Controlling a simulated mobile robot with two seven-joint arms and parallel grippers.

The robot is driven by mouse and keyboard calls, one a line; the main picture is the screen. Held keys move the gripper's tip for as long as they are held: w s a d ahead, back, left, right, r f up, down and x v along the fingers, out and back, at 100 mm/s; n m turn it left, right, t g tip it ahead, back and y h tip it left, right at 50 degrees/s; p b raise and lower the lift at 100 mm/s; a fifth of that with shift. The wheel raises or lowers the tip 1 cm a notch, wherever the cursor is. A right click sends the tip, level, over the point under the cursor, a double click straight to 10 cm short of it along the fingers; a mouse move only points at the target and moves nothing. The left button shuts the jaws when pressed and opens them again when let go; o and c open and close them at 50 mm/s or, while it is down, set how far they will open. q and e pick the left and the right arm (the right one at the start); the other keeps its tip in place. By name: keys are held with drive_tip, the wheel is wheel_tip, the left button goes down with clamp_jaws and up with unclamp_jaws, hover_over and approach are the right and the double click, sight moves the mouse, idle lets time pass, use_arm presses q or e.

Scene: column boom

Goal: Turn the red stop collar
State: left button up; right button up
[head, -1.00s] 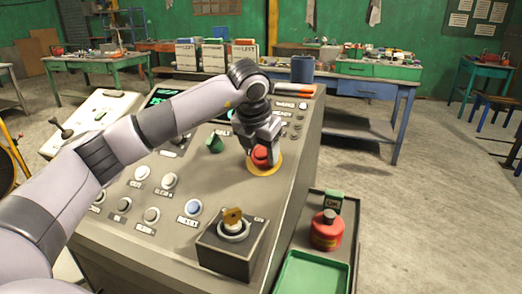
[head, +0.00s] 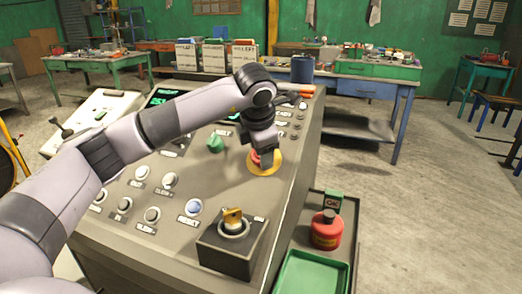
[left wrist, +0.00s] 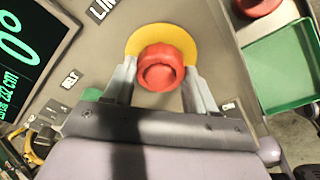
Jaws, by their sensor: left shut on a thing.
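The red stop collar (left wrist: 160,68) is a round red knob on a yellow disc (left wrist: 184,38) on the sloping grey control console. In the head view the collar (head: 255,158) is partly hidden by my left gripper (head: 263,157), and the yellow disc shows around it. My left gripper (left wrist: 159,82) comes at the collar from above, one finger on each side of it, and is shut on it. My right gripper is in neither view.
A key switch (head: 233,222) on a black box stands on the console nearer to me. Buttons, a blue button (head: 193,207) and a green knob (head: 215,143) surround the collar. A green tray (head: 312,274) and a red can (head: 327,230) are at the right.

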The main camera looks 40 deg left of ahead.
use_arm(q)
drive_tip(key=shift+f+m, duration=0.1)
drive_tip(key=shift+m, duration=1)
drive_tip(key=o, duration=1.1)
drive_tip(key=shift+w+f, duration=0.1)
drive_tip(key=shift+c, duration=0.2)
drive_tip(key=b+v, duration=0.1)
drive_tip(key=v, duration=0.6)
drive_tip(key=shift+d, duration=0.1)
